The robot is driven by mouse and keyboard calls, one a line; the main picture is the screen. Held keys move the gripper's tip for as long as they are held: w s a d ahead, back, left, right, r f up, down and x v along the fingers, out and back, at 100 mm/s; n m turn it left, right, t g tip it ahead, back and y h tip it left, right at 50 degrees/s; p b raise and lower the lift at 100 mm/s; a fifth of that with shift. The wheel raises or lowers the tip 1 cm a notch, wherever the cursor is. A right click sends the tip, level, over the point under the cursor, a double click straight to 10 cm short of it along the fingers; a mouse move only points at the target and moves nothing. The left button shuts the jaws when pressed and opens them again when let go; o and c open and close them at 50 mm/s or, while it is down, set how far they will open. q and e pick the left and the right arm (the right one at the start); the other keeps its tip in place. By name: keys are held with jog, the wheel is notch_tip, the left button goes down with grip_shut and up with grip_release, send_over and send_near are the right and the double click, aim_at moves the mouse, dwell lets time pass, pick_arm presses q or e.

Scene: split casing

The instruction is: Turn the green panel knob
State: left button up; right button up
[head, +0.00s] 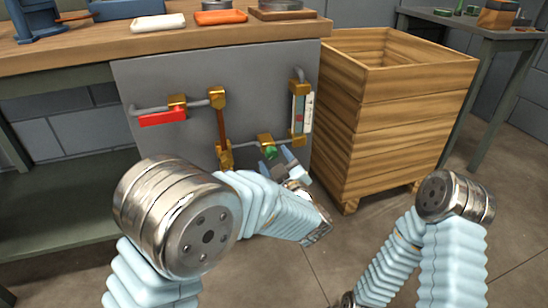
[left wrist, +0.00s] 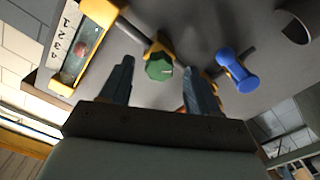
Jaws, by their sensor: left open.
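The green panel knob (head: 270,152) sits low on the grey panel, on a brass fitting of the pipework. In the left wrist view the green knob (left wrist: 159,67) shows between and beyond the fingertips. My left gripper (head: 288,157) is in front of the panel close to the knob; in the left wrist view its two fingers (left wrist: 157,80) are apart with nothing between them that I can see gripped. Whether a finger touches the knob, I cannot tell. My right arm shows at the lower right, but its gripper does not show.
A red lever handle (head: 163,118) and a gauge with a glass tube (head: 301,112) are on the panel. A blue knob (left wrist: 237,71) is to the right of the green one in the left wrist view. A wooden crate (head: 398,130) stands right of the panel, close to my left gripper.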

pick_arm(q)
jog(key=v, duration=1.2)
jog(key=shift+p, duration=0.3)
jog(key=w+a+f+m+g+h+p, duration=0.25)
jog(key=a+f, duration=0.25)
jog(key=f, duration=0.3)
jog(key=w+a+f+m+g+h+p, duration=0.2)
jog(key=a+f+m+g+h+p, duration=0.15)
jog(key=f, duration=0.35)
jog(key=s+a+f+m+g+h+p, duration=0.1)
jog(key=s+a+f+g, duration=0.3)
jog(key=s, duration=0.6)
jog(key=s+a+f+m+g+h+p, duration=0.1)
jog(key=s+a+f+g+h+p, duration=0.1)
jog(key=s+a+f+g+p, duration=0.2)
jog(key=s+f+g, duration=0.2)
jog(key=s+f, duration=0.2)
jog(key=s, duration=0.2)
jog(key=shift+s+h, duration=0.3)
jog(key=shift+h, duration=0.1)
